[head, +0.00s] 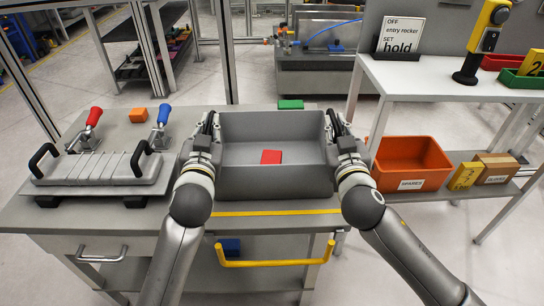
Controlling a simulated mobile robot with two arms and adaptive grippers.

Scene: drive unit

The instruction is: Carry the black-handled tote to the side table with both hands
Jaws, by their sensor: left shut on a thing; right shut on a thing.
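A grey open tote (275,183) is over the grey workbench (120,213), near its right end. A red block (271,157) lies inside it. My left gripper (209,128) is shut at the tote's left side and my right gripper (337,130) is shut at its right side. The grippers hide most of the tote's handles. I cannot tell whether the tote's bottom touches the bench. A white table (440,80) with a lower shelf stands to the right.
A grey plate fixture (98,170) with black handles and red and blue clamp levers sits left of the tote. Orange (138,115) and green (290,104) blocks lie behind. An orange bin (410,160) is on the white table's lower shelf. A yellow bar handle (275,263) juts from the bench front.

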